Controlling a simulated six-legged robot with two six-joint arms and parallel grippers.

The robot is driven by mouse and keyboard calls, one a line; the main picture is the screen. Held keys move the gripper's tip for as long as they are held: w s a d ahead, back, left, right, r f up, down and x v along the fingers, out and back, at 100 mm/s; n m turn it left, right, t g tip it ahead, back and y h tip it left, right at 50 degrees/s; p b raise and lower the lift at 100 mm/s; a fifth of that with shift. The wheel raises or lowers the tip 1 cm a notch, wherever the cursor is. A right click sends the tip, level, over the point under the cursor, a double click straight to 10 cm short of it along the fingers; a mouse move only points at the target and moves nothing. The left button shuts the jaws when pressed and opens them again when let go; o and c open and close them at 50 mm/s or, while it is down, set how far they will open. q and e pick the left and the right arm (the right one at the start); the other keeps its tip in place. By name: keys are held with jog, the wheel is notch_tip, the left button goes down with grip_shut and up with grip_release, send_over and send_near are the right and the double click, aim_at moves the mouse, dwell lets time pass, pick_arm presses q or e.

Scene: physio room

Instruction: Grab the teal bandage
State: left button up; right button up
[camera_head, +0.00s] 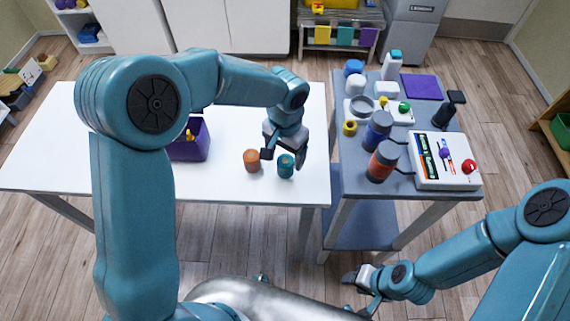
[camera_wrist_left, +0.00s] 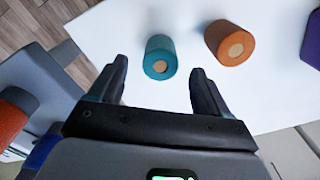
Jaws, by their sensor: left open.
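The teal bandage (camera_head: 286,165) is a small roll near the front right corner of the white table (camera_head: 240,187). An orange bandage (camera_head: 252,160) stands just left of it. My left gripper (camera_head: 285,155) is open above and close to the teal bandage. In the left wrist view the teal bandage (camera_wrist_left: 160,57) lies ahead of and between the two open fingers (camera_wrist_left: 158,85), with no finger touching it. The orange one (camera_wrist_left: 229,43) is to its right, outside the fingers. My right gripper (camera_head: 358,282) is low over the floor, away from both tables; its jaw opening is unclear.
A purple bin (camera_head: 190,147) stands further left on the white table, partly behind my left arm. A grey-blue cart (camera_head: 350,182) on the right carries bottles, jars and a white device (camera_head: 446,175). A gap separates table and cart.

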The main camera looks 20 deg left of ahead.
aim_at(285, 161)
pick_arm(q)
notch_tip(285, 161, down, 5)
jog(key=shift+r, duration=0.1)
jog(key=c, duration=1.1)
